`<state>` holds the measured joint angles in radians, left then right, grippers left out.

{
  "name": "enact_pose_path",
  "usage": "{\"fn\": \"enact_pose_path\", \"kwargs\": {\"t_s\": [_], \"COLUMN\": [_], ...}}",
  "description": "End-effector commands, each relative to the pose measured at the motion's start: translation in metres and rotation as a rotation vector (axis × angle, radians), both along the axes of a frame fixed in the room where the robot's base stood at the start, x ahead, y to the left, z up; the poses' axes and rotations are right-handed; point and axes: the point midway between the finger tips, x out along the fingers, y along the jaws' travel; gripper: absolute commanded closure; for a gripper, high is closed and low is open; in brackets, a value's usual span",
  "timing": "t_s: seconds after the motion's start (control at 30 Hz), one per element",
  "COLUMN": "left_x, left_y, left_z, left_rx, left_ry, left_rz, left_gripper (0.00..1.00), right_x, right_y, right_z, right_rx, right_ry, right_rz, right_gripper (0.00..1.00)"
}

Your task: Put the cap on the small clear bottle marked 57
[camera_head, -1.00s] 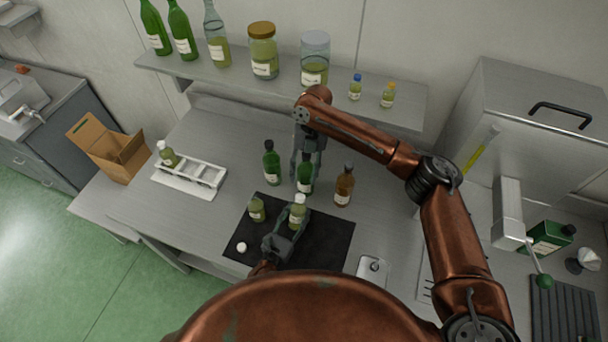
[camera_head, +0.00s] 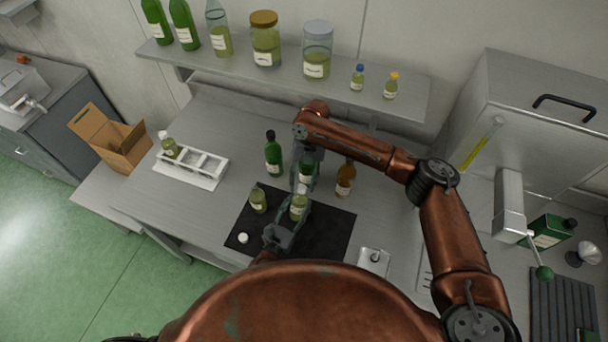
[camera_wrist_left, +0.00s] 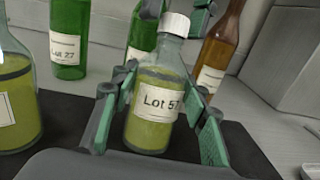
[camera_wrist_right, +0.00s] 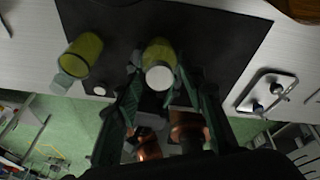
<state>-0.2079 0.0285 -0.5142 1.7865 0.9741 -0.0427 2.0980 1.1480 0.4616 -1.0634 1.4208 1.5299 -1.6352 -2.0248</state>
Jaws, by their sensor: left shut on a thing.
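The small clear bottle marked Lot 57 (camera_wrist_left: 155,105) holds yellow-green oil and stands on the black mat (camera_head: 330,235). It also shows in the head view (camera_head: 298,208). A white cap (camera_wrist_left: 175,24) sits on its neck; how tightly, I cannot tell. My left gripper (camera_wrist_left: 160,115) is shut around the bottle's body. My right gripper (camera_wrist_right: 158,88) is above, fingers apart on either side of the cap (camera_wrist_right: 160,76), apparently not closed on it. A second small oil bottle (camera_head: 258,201) without a cap stands left on the mat. Another white cap (camera_head: 243,238) lies in front of it.
Green bottles (camera_head: 273,157) and a brown bottle (camera_head: 345,180) stand just behind the mat, close to my right gripper. A white rack (camera_head: 205,180) holding a bottle and a cardboard box (camera_head: 120,150) are left. A metal device (camera_head: 373,262) sits right of the mat.

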Motion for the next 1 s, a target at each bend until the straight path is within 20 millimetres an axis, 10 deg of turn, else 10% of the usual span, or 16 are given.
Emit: {"fn": "enact_pose_path", "kwargs": {"t_s": [0.4, 1.0], "left_x": [0.0005, 0.0004], "left_y": [-0.0001, -0.0002], "left_z": [0.0016, 0.0015], "left_rx": [-0.001, -0.001], "left_ry": [-0.003, -0.003], "left_rz": [0.001, 0.0], "left_gripper": [1.0, 1.0], "right_x": [-0.0016, -0.0014], "right_y": [0.0013, 0.0011], "right_z": [-0.0055, -0.0052], "right_rx": [0.001, 0.001], "right_ry": [-0.001, -0.002], "right_rz": [0.0, -0.001], "right_gripper": [0.63, 1.0]}}
